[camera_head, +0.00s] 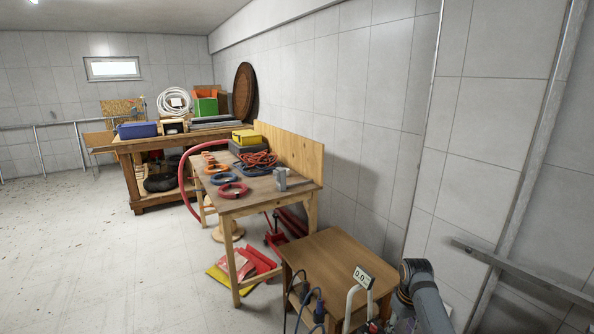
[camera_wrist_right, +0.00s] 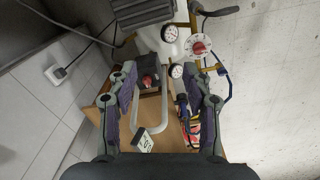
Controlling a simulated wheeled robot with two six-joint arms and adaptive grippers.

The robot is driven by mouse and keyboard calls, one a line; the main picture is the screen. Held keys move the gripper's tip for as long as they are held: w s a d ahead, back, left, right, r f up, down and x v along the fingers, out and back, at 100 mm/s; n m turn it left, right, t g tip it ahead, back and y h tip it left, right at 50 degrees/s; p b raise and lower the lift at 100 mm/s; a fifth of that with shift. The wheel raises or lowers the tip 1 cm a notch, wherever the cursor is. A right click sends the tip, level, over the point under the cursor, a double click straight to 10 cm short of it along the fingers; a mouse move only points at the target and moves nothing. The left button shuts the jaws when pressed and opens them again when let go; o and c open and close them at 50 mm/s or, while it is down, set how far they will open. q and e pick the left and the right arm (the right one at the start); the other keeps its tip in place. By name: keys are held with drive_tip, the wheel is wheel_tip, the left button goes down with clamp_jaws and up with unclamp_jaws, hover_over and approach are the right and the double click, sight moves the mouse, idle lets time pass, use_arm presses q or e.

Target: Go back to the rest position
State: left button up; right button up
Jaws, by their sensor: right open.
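My right gripper (camera_wrist_right: 163,75) is open in the right wrist view, with nothing between its fingers. Beyond and between its fingers is a machine with dial gauges (camera_wrist_right: 170,33), a red knob (camera_wrist_right: 200,47) and a bent light-grey tube (camera_wrist_right: 165,115). I cannot tell how far the fingers are from it. Part of my right arm (camera_head: 428,300) shows at the lower right of the head view; its gripper cannot be made out there. My left arm and gripper are not in view.
A small wooden table (camera_head: 335,262) stands close, beside a digital display (camera_head: 363,277) and cables. Behind it, a workbench (camera_head: 250,197) bears coiled hoses, including a dark red coil (camera_head: 232,190). Red and yellow items (camera_head: 240,266) lie on the floor below. Open floor (camera_head: 110,250) lies left.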

drive_tip(key=s+a+f+t, duration=0.1)
drive_tip(key=s+a+f, duration=0.15)
drive_tip(key=s, duration=0.45)
drive_tip(key=s+a+f+t, duration=0.1)
drive_tip(key=s+f, duration=0.2)
drive_tip(key=s, duration=0.5)
drive_tip(key=s+a+r+m+t, duration=0.15)
drive_tip(key=s+r, duration=0.45)
drive_tip(key=s, duration=0.6)
wheel_tip(320, 180, down, 30)
drive_tip(key=s+d+g+b, duration=0.2)
drive_tip(key=s+d, duration=0.1)
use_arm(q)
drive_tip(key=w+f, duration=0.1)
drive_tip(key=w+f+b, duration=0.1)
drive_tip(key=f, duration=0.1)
use_arm(e)
drive_tip(key=s+f, duration=1.6)
drive_tip(key=s, duration=0.1)
drive_tip(key=shift+s+d+m+g+h, duration=0.25)
drive_tip(key=shift+m+g+h, duration=0.1)
drive_tip(key=shift+m, duration=0.1)
